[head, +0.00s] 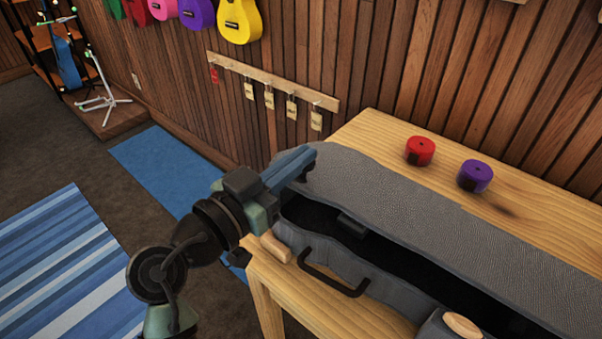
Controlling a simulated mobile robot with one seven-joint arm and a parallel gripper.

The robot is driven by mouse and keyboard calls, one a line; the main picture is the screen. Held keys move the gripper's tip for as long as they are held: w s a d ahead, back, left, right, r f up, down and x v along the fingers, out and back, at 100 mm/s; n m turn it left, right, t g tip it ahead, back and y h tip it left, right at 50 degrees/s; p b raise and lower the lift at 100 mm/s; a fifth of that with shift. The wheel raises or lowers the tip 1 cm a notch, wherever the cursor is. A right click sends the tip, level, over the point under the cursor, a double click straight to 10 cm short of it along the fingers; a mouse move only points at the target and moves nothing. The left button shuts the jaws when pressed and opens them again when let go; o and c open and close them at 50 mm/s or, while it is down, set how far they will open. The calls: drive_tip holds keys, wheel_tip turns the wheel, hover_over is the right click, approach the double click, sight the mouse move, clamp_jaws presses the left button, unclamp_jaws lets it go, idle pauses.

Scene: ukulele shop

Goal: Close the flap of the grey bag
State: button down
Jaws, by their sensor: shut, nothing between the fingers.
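The grey bag (365,274) lies on the wooden table, with a black handle (333,285) on its front side. Its grey textured flap (420,222) lies over most of the bag, but a dark gap shows the black inside along the front edge. The right end of the bag is cut off by the picture's edge. My gripper (306,160) is shut and empty at the flap's left end, close to its rim. I cannot tell whether it touches the flap.
A red round object (420,151) and a purple one (475,176) stand on the table (376,125) behind the bag. The plank wall (365,50) carries a hook rail (270,80) with tags and hanging ukuleles (239,20). A white stand (103,90) is at far left.

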sight(292, 187)
drive_tip(key=shift+t+h, duration=0.5)
drive_tip(key=shift+t, duration=0.1)
drive_tip(key=f+b, duration=0.1)
drive_tip(key=b, duration=0.1)
drive_tip(key=f+b, duration=0.2)
drive_tip(key=s+a+f+b, duration=0.1)
drive_tip(key=b, duration=0.2)
drive_tip(key=shift+s+f, duration=0.1)
drive_tip(key=shift+f, duration=0.05)
drive_tip(key=f+b, duration=0.1)
drive_tip(key=b, duration=0.2)
drive_tip(key=f+t+h+b, duration=0.1)
drive_tip(key=b, duration=0.2)
drive_tip(key=s+f+b, duration=0.1)
drive_tip(key=b, duration=0.2)
drive_tip(key=shift+a+f+t+b, duration=0.2)
drive_tip(key=shift+a+t+b, duration=0.1)
drive_tip(key=shift+t, duration=0.1)
drive_tip(key=shift+f, duration=0.15)
